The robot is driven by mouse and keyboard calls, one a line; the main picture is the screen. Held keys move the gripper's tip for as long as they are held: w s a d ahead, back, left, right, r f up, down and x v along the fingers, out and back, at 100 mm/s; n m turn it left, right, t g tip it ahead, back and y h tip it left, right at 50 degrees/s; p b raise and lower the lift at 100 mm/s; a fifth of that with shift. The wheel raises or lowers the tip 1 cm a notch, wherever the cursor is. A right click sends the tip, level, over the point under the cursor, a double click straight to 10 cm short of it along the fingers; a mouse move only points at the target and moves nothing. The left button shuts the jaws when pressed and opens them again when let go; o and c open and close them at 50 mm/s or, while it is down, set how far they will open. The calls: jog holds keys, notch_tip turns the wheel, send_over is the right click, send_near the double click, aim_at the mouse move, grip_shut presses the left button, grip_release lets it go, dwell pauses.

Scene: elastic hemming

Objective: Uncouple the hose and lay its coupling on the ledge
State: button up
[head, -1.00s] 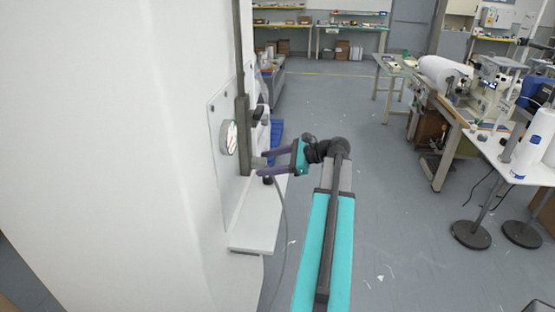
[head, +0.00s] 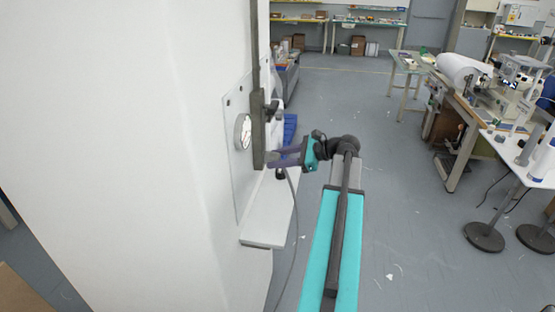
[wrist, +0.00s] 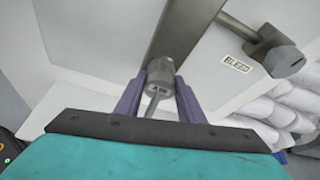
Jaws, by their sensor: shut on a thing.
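My gripper (head: 272,159) is at the lower end of a dark grey upright bar (head: 258,130) on the wall panel. In the wrist view, its purple fingers (wrist: 158,92) stand on both sides of a grey metal coupling (wrist: 160,72) and are shut on it. The coupling meets the bar's end; I cannot tell whether it is locked there. The thin grey hose (head: 294,205) hangs below the gripper toward the floor; a short piece shows between the fingers. The pale ledge (head: 262,230) juts from the wall below the gripper, with its front part bare.
A round gauge (head: 243,132) sits on the panel left of the bar. A valve knob (wrist: 287,60) by a BLEED label (wrist: 237,64) is right of the bar in the wrist view. A blue bin (head: 290,128) stands behind. Open floor (head: 370,130) lies to the right.

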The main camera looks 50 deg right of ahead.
jog(key=shift+s+d, duration=0.15)
jog(key=shift+s, duration=0.05)
jog(key=shift+s+d+p, duration=0.3)
jog(key=shift+s, duration=0.2)
jog(key=shift+s+d+p, duration=0.3)
jog(key=shift+s+d, duration=0.1)
jog(key=shift+s, duration=0.25)
jog(key=shift+s+d, duration=0.2)
jog(key=shift+s, duration=0.05)
jog(key=shift+s+d, duration=0.15)
jog(key=shift+s, duration=0.15)
dwell(0.4)
jog(key=shift+s+d+p, duration=0.45)
jog(key=shift+s+d, duration=0.05)
jog(key=shift+s, duration=0.3)
jog(key=shift+s+d+p, duration=0.45)
jog(key=shift+s+d, duration=0.05)
jog(key=shift+s, duration=0.3)
jog(key=shift+a, duration=0.15)
